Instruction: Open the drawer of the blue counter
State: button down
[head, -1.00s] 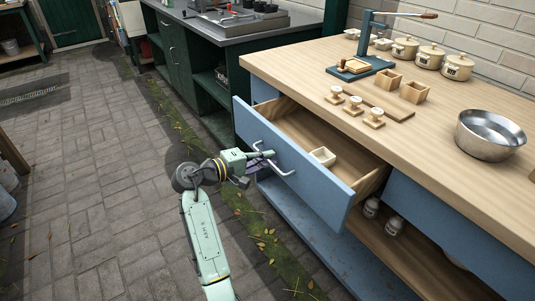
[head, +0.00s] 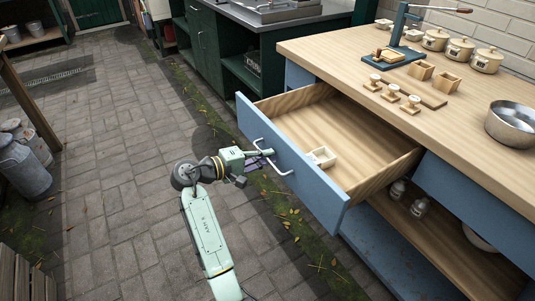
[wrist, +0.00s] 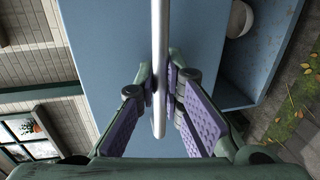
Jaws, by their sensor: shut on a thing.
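The blue counter (head: 430,190) has a light wooden top, and its drawer (head: 345,135) stands well out from the body. My gripper (head: 268,158) is at the drawer's outer face, shut on the metal bar handle (head: 282,170). In the wrist view the handle (wrist: 159,70) runs between the purple finger pads of my gripper (wrist: 163,85), with the blue drawer front behind it.
On the counter top are a green press (head: 400,45), wooden stamps (head: 393,93), small wooden boxes (head: 421,71), lidded pots (head: 460,51) and a metal bowl (head: 510,125). Milk cans (head: 25,165) stand at the left. The paved floor (head: 120,160) between is clear.

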jog(key=shift+a, duration=0.1)
jog(key=c, duration=2)
grip_release()
jog(key=shift+o, duration=0.2)
jog(key=v, duration=1.2)
